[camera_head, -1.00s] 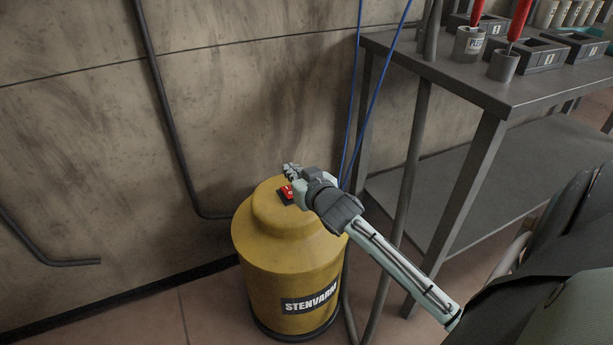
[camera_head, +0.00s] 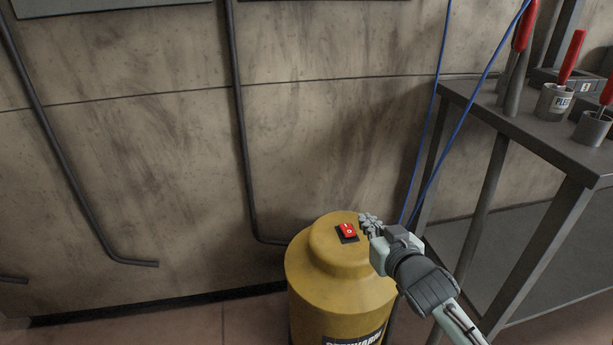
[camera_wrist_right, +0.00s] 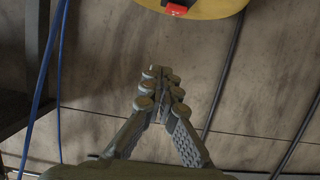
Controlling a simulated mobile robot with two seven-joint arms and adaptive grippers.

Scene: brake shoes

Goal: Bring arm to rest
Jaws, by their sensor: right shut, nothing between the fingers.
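My right gripper (camera_head: 370,222) is shut and empty, just to the right of the red switch on top of a yellow tank. The right wrist view also shows the gripper (camera_wrist_right: 155,75), with its fingertips together and nothing between them. The yellow tank (camera_head: 325,270) stands on the floor by the wall. Its red switch (camera_head: 347,230) sits on a dark plate and also shows at the top of the right wrist view (camera_wrist_right: 177,9). The fingers appear apart from the switch in the right wrist view. My left gripper is in neither view.
A dark metal table (camera_head: 545,135) stands on the right, carrying cups with red-handled tools (camera_head: 571,60). Blue cables (camera_head: 428,130) hang between the tank and the table. Dark pipes (camera_head: 243,130) run down the wall. The space left of the tank is clear.

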